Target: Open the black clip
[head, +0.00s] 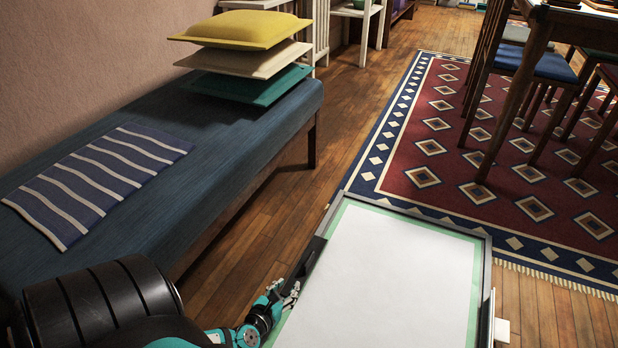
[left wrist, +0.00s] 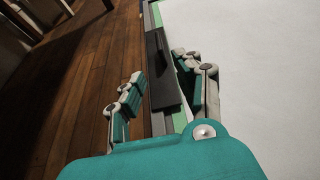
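The black clip (left wrist: 162,80) is a flat dark plate on the left edge of a framed board (head: 478,300). In the head view the clip (head: 308,263) is small and dark, just beyond my left fingers. My left gripper (head: 286,294) is at the board's left edge. In the left wrist view, my left gripper (left wrist: 158,76) is open, with one finger on each side of the clip and visible gaps between. I cannot tell the clip's jaw state. My right gripper is out of view.
A white sheet (head: 385,270) with a green border covers the board. A blue bench (head: 215,140) with a striped mat (head: 100,180) and stacked cushions (head: 245,30) stands left. Wooden floor (head: 275,215) lies between the bench and a patterned rug (head: 450,150). Chairs (head: 545,66) stand far right.

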